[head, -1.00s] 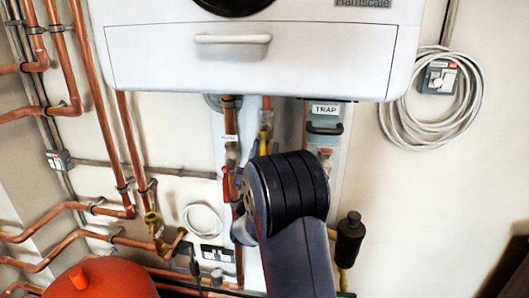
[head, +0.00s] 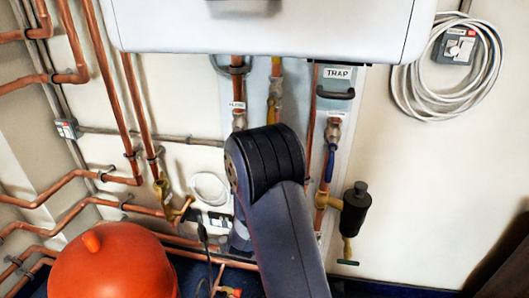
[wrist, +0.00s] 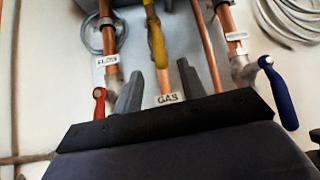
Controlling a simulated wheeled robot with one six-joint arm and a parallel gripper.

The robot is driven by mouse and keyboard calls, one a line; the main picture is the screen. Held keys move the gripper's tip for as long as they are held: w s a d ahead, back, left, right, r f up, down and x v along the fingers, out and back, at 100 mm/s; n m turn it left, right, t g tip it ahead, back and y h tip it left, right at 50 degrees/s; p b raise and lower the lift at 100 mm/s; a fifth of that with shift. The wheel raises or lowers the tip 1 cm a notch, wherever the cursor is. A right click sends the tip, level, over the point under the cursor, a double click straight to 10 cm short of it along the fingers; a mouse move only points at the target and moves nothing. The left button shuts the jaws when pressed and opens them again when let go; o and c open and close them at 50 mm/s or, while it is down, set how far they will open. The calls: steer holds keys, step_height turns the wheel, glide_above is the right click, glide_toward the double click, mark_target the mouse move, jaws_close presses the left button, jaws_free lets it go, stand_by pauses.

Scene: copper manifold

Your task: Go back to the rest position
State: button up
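My arm (head: 285,230) stands in the middle of the head view, and its end is hidden there. In the wrist view my gripper (wrist: 160,68) shows two grey fingers apart, with no object held between them. They point up toward the pipe panel, on either side of the GAS label (wrist: 168,98). A yellow valve handle (wrist: 156,42) lies beyond the gap. A red valve handle (wrist: 99,103) is left of the fingers and a blue valve handle (wrist: 280,95) is to the right. The blue handle hangs down in the head view (head: 330,163). Contact with the pipes cannot be told.
The white boiler (head: 270,30) overhangs the panel. A red vessel (head: 115,268) stands at the lower left, near several copper pipes. A black cylinder (head: 355,207) sits right of my arm.

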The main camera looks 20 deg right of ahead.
mark_target(272, 119)
steer(key=x, duration=1.1)
steer(key=shift+r, duration=0.1)
steer(key=shift+a+m+g+h, duration=0.15)
steer(key=shift+m+g+h, duration=0.15)
steer(key=shift+m+h, duration=0.15)
steer(key=shift+y, duration=0.25)
